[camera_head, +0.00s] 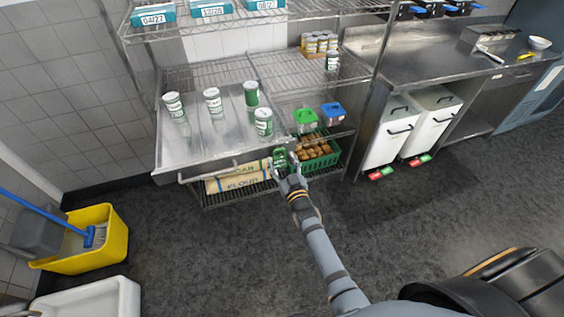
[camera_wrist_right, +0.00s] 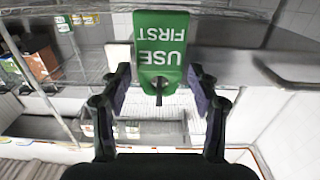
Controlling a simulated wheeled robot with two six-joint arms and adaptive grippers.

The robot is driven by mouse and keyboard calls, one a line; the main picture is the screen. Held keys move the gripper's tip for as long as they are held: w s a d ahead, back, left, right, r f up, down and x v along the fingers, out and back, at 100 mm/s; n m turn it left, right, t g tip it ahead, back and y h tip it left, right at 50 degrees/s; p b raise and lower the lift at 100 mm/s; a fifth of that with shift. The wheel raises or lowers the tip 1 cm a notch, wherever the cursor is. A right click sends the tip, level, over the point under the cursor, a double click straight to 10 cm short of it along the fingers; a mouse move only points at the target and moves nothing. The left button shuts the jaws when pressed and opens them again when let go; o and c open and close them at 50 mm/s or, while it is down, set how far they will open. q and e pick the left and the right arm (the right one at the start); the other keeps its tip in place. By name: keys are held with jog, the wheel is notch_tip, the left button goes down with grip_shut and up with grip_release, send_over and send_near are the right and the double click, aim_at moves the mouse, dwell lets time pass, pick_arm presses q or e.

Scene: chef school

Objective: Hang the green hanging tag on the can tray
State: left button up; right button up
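The green hanging tag (camera_wrist_right: 160,42) reads "USE FIRST", upside down in the right wrist view. In the head view the tag (camera_head: 280,159) is at the front right corner of the metal can tray (camera_head: 202,155). Several green-and-white cans (camera_head: 212,103) stand upright on the tray. I cannot tell whether the tag touches the tray. My left gripper is not in view.
A green crate (camera_head: 330,160) of brown food sits right of the tag on the lower shelf, beside flour sacks (camera_head: 230,184). Green and blue lidded boxes (camera_head: 306,120) are above the crate. A yellow mop bucket (camera_head: 95,255) stands left. The middle floor is clear.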

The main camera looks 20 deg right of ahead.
jog(key=shift+o, duration=0.8)
jog(key=shift+s+f, duration=0.1)
jog(key=shift+s, duration=0.15)
jog(key=s, duration=1.1)
jog(key=shift+s+d, duration=0.15)
jog(key=shift+s, duration=0.1)
